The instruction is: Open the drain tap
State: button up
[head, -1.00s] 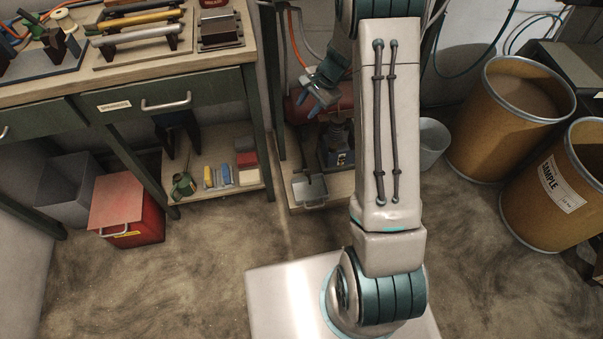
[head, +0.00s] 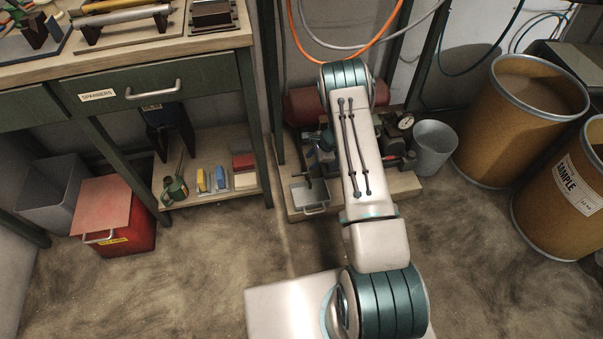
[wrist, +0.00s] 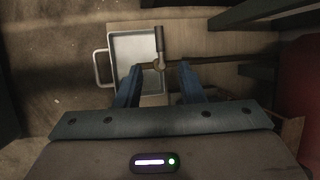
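The lever points up in the picture, over the right edge of a light metal tray (wrist: 125,48). My gripper (wrist: 161,67) is open, its two blue fingers apart on either side of the tap's joint. I cannot tell whether either finger touches it. In the head view the tray (head: 310,194) stands on a low shelf, and my arm and gripper largely hide the tap.
A red tank (head: 303,105) lies behind my arm, with a gauge (head: 405,121) to its right. A grey bucket (head: 433,147) stands right of the shelf. Bench legs (head: 255,130) stand close on the left. The floor in front is clear.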

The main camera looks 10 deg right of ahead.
aim_at(299, 174)
jog(key=b+x, duration=0.2)
jog(key=x, duration=0.7)
jog(key=shift+a+f, duration=0.1)
jog(key=shift+f, duration=0.2)
grip_shut()
